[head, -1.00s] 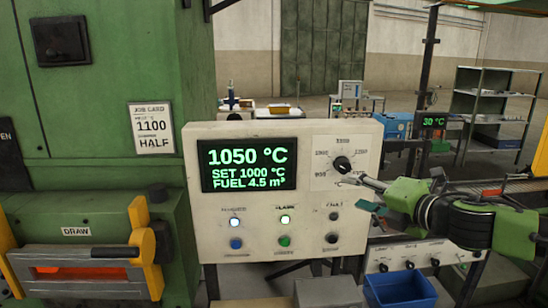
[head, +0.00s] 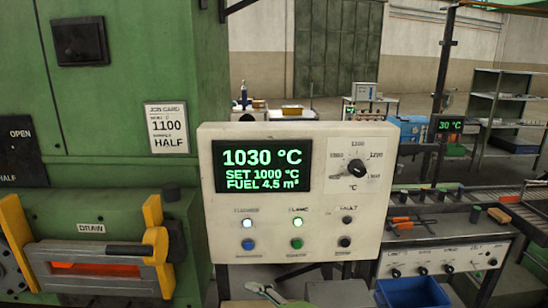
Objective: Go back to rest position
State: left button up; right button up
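Neither of my grippers shows in the head view. The pale control panel (head: 205,200) stands in the middle, with nothing in front of its face. Its display (head: 262,165) reads 1030 °C, SET 1000 °C, FUEL 4.5 m³. The black dial knob (head: 357,169) is uncovered at the panel's upper right.
The green furnace (head: 120,95) stands at the left, with its draw door (head: 90,268) glowing orange through a slot. A job card (head: 165,129) reads 1100, HALF. A blue bin (head: 414,292) and a small pale object (head: 264,291), unclear, are low in front. A roller conveyor (head: 450,203) runs at right.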

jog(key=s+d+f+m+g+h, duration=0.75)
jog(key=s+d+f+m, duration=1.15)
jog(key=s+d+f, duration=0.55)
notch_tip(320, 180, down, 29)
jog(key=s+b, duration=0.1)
jog(key=b, duration=0.6)
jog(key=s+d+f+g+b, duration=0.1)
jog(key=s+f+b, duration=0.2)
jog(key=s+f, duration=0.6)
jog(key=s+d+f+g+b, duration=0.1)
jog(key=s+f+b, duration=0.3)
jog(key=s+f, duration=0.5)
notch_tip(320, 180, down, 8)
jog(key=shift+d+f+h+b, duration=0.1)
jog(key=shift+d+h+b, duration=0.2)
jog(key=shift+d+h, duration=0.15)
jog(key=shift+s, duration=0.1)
